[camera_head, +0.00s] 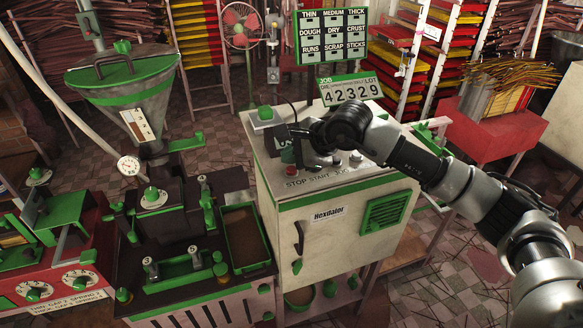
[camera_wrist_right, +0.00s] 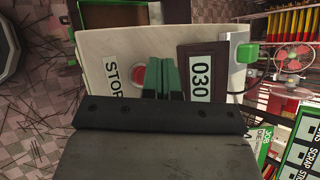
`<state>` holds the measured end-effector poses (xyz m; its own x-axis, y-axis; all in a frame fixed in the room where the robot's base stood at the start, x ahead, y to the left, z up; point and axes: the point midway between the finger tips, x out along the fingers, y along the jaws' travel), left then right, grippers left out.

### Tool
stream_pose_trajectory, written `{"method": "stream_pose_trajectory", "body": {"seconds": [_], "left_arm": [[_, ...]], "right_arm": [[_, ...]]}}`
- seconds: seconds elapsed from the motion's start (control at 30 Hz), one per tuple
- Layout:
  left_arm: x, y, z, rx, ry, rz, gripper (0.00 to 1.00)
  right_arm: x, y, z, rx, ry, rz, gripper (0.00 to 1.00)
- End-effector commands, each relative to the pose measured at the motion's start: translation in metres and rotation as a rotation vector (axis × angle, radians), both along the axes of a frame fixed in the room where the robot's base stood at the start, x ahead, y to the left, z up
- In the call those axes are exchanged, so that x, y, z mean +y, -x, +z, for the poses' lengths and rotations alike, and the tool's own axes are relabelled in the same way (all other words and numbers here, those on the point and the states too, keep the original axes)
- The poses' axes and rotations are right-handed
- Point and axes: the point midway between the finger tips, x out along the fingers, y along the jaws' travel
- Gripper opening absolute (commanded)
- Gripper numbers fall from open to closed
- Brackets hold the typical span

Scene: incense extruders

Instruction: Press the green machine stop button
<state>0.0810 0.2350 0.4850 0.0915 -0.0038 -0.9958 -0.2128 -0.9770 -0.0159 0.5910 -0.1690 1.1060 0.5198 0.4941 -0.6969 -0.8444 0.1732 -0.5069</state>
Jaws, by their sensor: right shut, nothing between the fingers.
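The cabinet machine (camera_head: 325,217) is cream with green trim, a green vent and a name plate. Its sloped top panel carries a red stop button (camera_head: 290,169) above the word STOP. In the right wrist view, the red button (camera_wrist_right: 138,79) sits beside the STOP label (camera_wrist_right: 112,77), partly behind the finger edge. My right gripper (camera_head: 299,150) is shut and empty over the panel, near the red button. Its green-looking fingers (camera_wrist_right: 164,80) lie between the button and the 030 display. I cannot tell whether they touch the panel. My left gripper is not in view.
A green-topped box (camera_head: 265,114) is on the cabinet's back left corner. A job number sign (camera_head: 349,90) rises behind. A hopper machine (camera_head: 135,95) stands to the left, and a red stand (camera_head: 490,128) to the right.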

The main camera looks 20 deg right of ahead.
Motion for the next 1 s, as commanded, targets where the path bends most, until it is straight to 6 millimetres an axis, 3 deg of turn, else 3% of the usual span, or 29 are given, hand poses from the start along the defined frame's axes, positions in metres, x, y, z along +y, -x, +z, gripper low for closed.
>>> {"method": "stream_pose_trajectory", "body": {"seconds": [0.6, 1.0], "left_arm": [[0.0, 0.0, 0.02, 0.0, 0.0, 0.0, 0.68], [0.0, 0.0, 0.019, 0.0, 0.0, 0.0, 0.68]], "right_arm": [[0.0, 0.0, 0.049, -0.001, -0.001, 0.0, 0.0], [0.0, 0.0, 0.05, 0.0, 0.0, 0.0, 0.0]]}}
